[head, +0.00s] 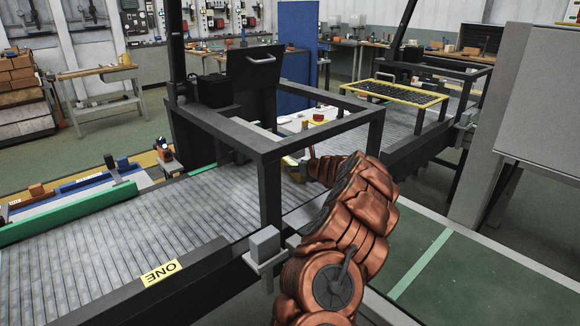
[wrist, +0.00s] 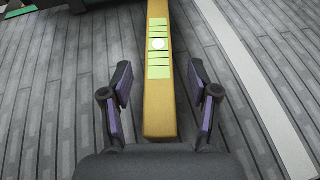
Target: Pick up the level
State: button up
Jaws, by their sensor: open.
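The level is a long yellow bar (wrist: 160,112) with pale green panels and a round white spot. In the wrist view it lies lengthwise on the grey slatted surface, running from my gripper's base toward the top edge. My gripper (wrist: 159,77) is open, with one dark finger on each side of the level and a gap on both sides.
A grey slatted conveyor (head: 140,225) runs through a dark metal frame (head: 270,147) whose posts and top bars stand close to my arm. A red item (head: 318,116) sits on a pale surface behind. A yellow-edged rack (head: 405,91) stands further back.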

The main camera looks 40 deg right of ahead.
jog(key=shift+w+f, duration=0.45)
jog(key=shift+w, duration=0.15)
jog(key=shift+w+d, duration=0.2)
jog(key=shift+w, duration=0.1)
grip_shut()
